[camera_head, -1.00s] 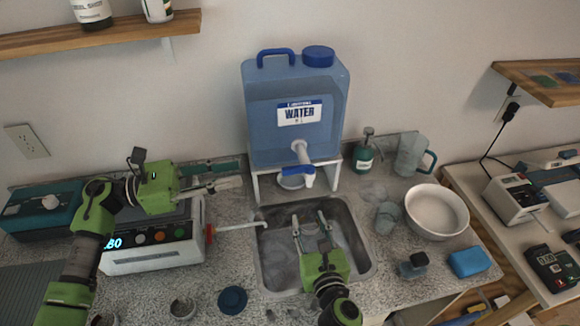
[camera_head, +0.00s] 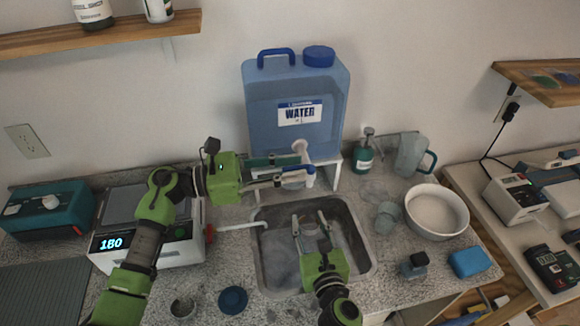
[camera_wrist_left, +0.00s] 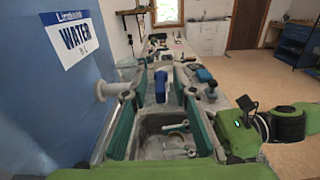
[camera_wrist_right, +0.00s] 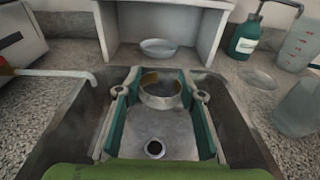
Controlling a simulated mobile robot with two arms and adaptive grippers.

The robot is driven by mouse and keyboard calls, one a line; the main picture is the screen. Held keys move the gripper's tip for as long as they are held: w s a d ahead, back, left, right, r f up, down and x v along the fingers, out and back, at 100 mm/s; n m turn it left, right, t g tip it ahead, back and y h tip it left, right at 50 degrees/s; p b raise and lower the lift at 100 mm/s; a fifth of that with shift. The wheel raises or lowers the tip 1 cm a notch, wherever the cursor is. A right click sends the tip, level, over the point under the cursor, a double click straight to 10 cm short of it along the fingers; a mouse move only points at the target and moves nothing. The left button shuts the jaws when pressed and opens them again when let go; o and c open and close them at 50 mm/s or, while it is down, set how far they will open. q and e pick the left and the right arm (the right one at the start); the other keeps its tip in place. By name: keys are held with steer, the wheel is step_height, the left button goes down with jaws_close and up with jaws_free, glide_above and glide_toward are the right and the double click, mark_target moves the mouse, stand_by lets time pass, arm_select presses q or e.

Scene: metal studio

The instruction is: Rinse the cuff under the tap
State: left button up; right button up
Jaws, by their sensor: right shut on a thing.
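The cuff (camera_wrist_right: 160,101), a short grey ring with a brownish inside, is between the fingertips of my right gripper (camera_wrist_right: 165,88), which is shut on it. In the head view the right gripper (camera_head: 309,219) holds it low inside the sink (camera_head: 366,250). The tap (camera_head: 300,147) is a white spout with a blue lever on the blue water container (camera_head: 275,118). My left gripper (camera_head: 307,172) is in front of it and partly hides it. In the left wrist view its fingers are apart, with the blue lever (camera_wrist_left: 160,86) between or just beyond the tips; contact cannot be told.
A white spout with a red handle (camera_head: 210,233) reaches over the sink's left edge. A white stand (camera_head: 255,185) carries the container, with a small dish (camera_wrist_right: 158,47) under it. A white bowl (camera_head: 437,229), soap bottle (camera_head: 364,156) and blue sponge (camera_head: 468,262) stand right.

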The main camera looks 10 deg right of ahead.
arm_select(q)
jaws_close()
steer(key=shift+s+t, duration=0.1)
steer(key=shift+t, duration=0.2)
steer(key=shift+s+f+n+t, duration=0.1)
steer(key=shift+s+n+t, duration=0.05)
steer(key=shift+n+t, duration=0.3)
steer(key=n+t, duration=0.1)
steer(key=s+n+t, duration=0.1)
steer(key=t, duration=0.1)
steer(key=shift+d+y, duration=0.15)
steer(key=shift+y, duration=0.25)
steer(key=shift+s+d+n+t+y, duration=0.15)
steer(key=shift+n+t+y, duration=0.2)
steer(key=shift+n+t, duration=0.4)
steer(key=shift+s+n+t+y, duration=0.15)
steer(key=shift+n+t+y, duration=0.25)
steer(key=shift+t, duration=0.5)
